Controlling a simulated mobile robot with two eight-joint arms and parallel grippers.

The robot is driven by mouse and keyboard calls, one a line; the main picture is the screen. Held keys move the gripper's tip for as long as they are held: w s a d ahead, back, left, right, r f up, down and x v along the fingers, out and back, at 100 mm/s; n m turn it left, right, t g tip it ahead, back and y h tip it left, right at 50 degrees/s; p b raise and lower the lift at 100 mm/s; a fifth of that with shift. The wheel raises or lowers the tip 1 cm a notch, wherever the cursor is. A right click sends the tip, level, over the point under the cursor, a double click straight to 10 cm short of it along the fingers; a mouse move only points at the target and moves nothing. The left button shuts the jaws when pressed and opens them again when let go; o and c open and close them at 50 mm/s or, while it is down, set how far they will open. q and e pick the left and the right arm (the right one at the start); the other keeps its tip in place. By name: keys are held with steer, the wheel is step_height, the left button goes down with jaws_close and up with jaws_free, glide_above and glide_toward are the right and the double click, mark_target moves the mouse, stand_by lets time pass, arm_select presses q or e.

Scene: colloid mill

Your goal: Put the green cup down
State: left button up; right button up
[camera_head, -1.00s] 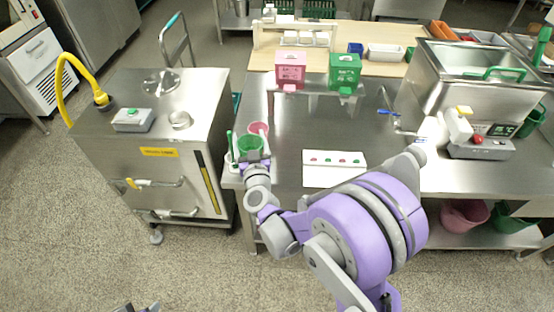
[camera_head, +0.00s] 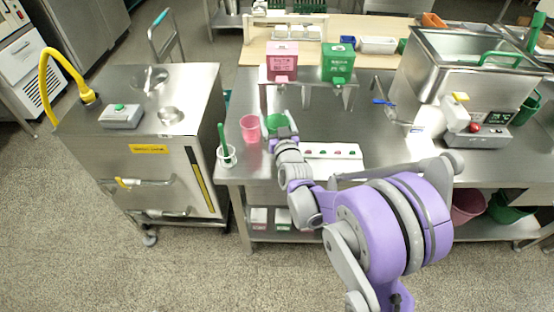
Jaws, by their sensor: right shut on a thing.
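The green cup (camera_head: 277,122) is on the steel table's left part, to the right of a pink cup (camera_head: 250,129). My right gripper (camera_head: 281,133) is shut on it from the near side and hides its lower part. My left gripper is out of view.
A white panel with coloured buttons (camera_head: 335,151) lies to the right. Pink (camera_head: 282,62) and green (camera_head: 338,63) boxes stand on a raised shelf behind.

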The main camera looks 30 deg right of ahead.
step_height(320, 180, down, 10)
steer(key=shift+r+b, duration=0.15)
steer(key=shift+b, duration=0.7)
steer(key=o, duration=1)
steer(key=shift+f, duration=0.2)
steer(key=shift+o, duration=0.9)
steer(key=shift+r, duration=0.1)
